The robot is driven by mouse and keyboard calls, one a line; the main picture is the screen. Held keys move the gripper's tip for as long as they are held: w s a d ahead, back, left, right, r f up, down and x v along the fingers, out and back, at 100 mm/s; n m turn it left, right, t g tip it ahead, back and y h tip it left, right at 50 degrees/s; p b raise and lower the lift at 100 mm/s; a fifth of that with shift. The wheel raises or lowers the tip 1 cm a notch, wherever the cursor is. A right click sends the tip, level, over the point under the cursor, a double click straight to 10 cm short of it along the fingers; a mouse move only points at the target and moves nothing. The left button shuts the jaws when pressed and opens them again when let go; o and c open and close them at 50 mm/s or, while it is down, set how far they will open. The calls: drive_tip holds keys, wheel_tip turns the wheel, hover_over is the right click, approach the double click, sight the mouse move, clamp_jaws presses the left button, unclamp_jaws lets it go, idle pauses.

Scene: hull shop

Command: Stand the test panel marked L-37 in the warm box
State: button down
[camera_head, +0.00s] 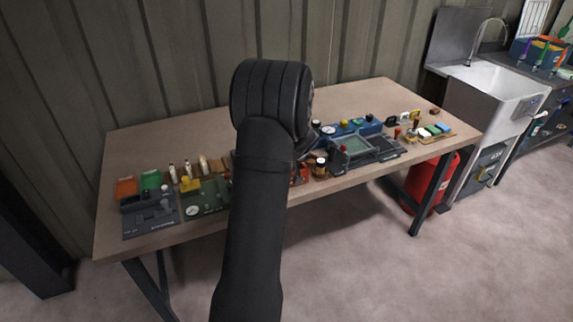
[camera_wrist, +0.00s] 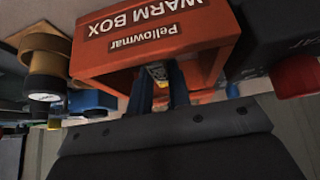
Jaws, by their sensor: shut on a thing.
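The warm box (camera_wrist: 150,45) is an orange-red box. Its lettering, "WARM BOX" and "Pellowmar", appears upside down in the wrist view. My gripper (camera_wrist: 160,86) has its two dark blue fingers reaching into the box's open side. It is shut on a small thin piece, seemingly a test panel (camera_wrist: 158,72), with a little grey and yellow showing between the fingertips. The box hides most of it, and I cannot read its marking or tell whether it touches the box floor. In the head view my arm hides the gripper and most of the box.
The wooden bench (camera_head: 330,105) carries a crowded row of devices along its front. A dark grey unit (camera_head: 150,215) is at the left, a blue unit (camera_head: 345,130) and a grey tray unit (camera_head: 362,150) at the right. The back of the bench is clear. A sink (camera_head: 490,85) stands at right.

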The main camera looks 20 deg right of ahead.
drive_tip(key=shift+f, duration=0.1)
drive_tip(key=c, duration=1.3)
unclamp_jaws()
drive_tip(key=shift+o, duration=0.2)
drive_tip(key=v, duration=1.7)
drive_tip(key=shift+s, duration=0.1)
drive_tip(key=x, duration=1.7)
